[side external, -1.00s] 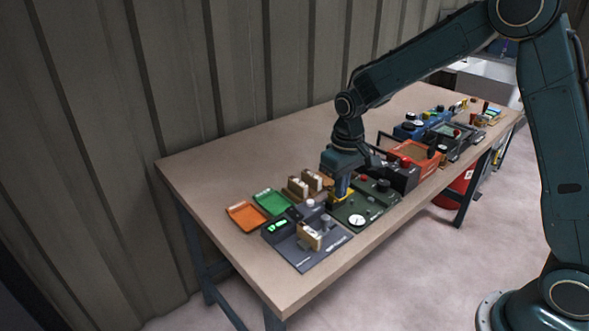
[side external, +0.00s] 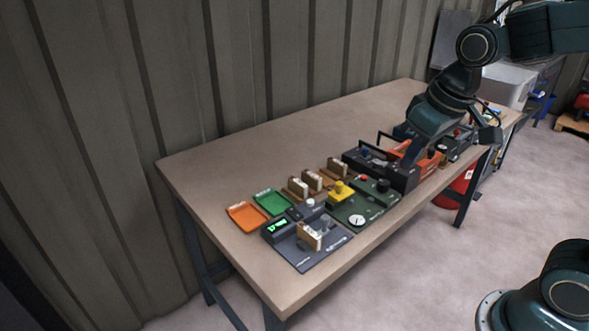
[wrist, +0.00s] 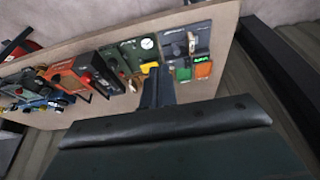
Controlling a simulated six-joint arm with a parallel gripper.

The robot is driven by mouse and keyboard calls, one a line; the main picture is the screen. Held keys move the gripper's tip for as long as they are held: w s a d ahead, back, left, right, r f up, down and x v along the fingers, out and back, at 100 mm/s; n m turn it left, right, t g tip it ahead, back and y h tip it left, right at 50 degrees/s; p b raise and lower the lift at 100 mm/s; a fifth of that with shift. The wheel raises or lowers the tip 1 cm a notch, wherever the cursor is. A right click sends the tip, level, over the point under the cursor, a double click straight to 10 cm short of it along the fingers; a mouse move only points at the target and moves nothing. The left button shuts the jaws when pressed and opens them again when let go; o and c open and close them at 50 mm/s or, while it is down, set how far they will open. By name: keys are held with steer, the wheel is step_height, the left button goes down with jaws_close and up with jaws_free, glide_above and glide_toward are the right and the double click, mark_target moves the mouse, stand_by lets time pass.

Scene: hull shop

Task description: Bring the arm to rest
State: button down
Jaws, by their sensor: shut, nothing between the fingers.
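My gripper (side external: 408,160) is raised over the right part of the bench in the side view, in front of the orange-red unit, with nothing held. In the wrist view its fingers (wrist: 157,84) are together and point toward the bench devices. The arm is folded up and back toward the upper right. Its fingertips are partly lost against the dark devices in the side view, so their exact height is hard to tell.
The bench (side external: 215,170) carries a green panel with a yellow block (side external: 341,193), a dark panel with a green display (side external: 278,227), an orange tray (side external: 246,216), a green tray (side external: 273,202) and an orange-red unit (side external: 414,158). The back left of the bench is bare.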

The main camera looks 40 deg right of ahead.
steer(key=s+r+t, duration=0.1)
steer(key=s+t, duration=0.1)
steer(key=s, duration=0.9)
steer(key=shift+r, duration=0.2)
